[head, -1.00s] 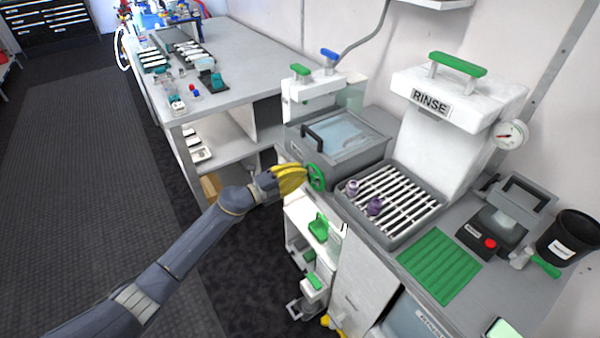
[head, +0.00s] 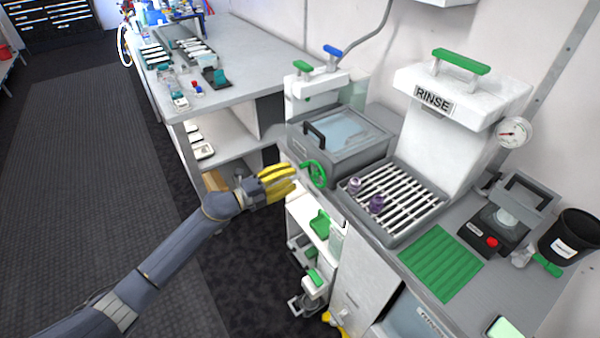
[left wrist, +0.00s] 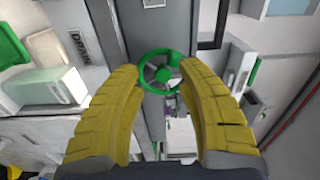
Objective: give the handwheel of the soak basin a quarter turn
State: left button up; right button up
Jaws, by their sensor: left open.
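The green handwheel (head: 313,173) is on the front of the grey soak basin (head: 345,158), which has a clear lid with a black handle. My left gripper (head: 294,181), with yellow fingers, is just left of the handwheel in the head view, apart from it. In the left wrist view the handwheel (left wrist: 161,72) lies ahead between the two fingertips (left wrist: 161,75), which are spread open and empty. My right gripper is not in view.
A slatted drain tray (head: 392,200) with two small purple items is right of the basin, below the white RINSE unit (head: 440,110). A green ribbed mat (head: 440,263) lies in front. A grey workbench (head: 230,85) stands at the left, with open floor before it.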

pick_arm(q)
jog(key=v, duration=0.6)
jog(key=shift+s+a, duration=0.2)
jog(key=shift+s, duration=0.05)
jog(key=a+m, duration=0.1)
jog(key=s+a+r+m, duration=0.1)
jog(key=a+m, duration=0.1)
jog(key=s+a+r+m, duration=0.1)
jog(key=m, duration=0.1)
jog(key=shift+s+a, duration=0.25)
send_near(303, 164)
jog(key=x, duration=1)
jog(key=shift+w+f, duration=0.3)
jog(key=shift+c, duration=0.4)
grip_shut()
